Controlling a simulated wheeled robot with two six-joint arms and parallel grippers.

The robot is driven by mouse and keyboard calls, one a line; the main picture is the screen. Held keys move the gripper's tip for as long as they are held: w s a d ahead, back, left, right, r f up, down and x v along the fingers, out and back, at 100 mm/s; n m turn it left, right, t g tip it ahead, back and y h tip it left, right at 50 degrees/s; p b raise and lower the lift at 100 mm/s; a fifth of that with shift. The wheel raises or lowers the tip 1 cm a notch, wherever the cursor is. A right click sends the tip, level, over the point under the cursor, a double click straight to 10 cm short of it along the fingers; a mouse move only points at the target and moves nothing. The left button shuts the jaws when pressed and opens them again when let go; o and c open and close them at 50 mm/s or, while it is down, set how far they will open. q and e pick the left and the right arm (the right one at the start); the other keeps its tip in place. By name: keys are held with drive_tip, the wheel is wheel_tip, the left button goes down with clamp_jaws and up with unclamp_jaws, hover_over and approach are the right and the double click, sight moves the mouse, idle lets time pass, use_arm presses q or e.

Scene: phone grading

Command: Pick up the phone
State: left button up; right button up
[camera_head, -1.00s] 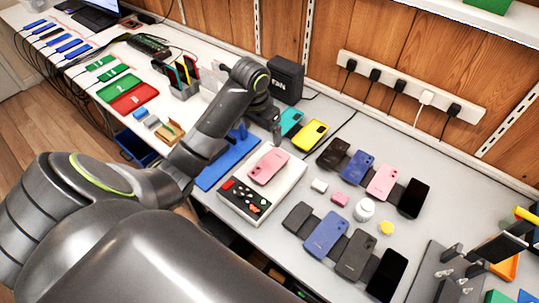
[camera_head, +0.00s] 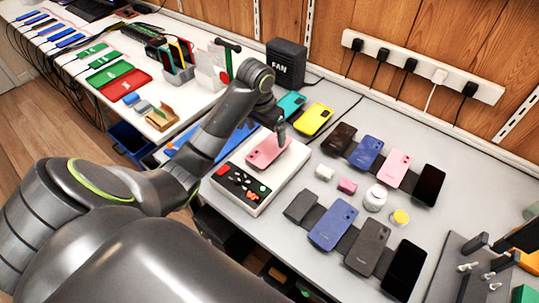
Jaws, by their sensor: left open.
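A pink phone (camera_head: 263,153) lies on a white box (camera_head: 287,171) with a dark control panel (camera_head: 240,184) at its front left. My left gripper (camera_head: 281,134) is over the phone's upper right end, with its fingers pointing down. It is open and looks very close to the phone; I cannot tell whether it touches. Part of the phone's far end is hidden behind the gripper. My right gripper is not in view.
More phones lie in two rows on the right, including a blue one (camera_head: 333,224) and a pink one (camera_head: 392,168). A yellow phone (camera_head: 314,119) lies behind the box. A black fan box (camera_head: 286,62) stands at the back. Small jars (camera_head: 375,197) stand between the rows.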

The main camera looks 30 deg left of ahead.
sight(269, 148)
use_arm(q)
drive_tip(key=shift+w+d+f+b, duration=0.1)
drive_tip(key=shift+w+f+b, duration=0.05)
drive_tip(key=shift+f+b, duration=1)
drive_tip(key=f, duration=0.3)
drive_tip(key=shift+w+d+f+b, duration=0.1)
drive_tip(key=shift+w+f+b, duration=0.2)
drive_tip(key=shift+f+b, duration=0.05)
drive_tip(key=c, duration=1.2)
drive_tip(key=shift+r, duration=0.1)
drive_tip(key=shift+c, duration=0.2)
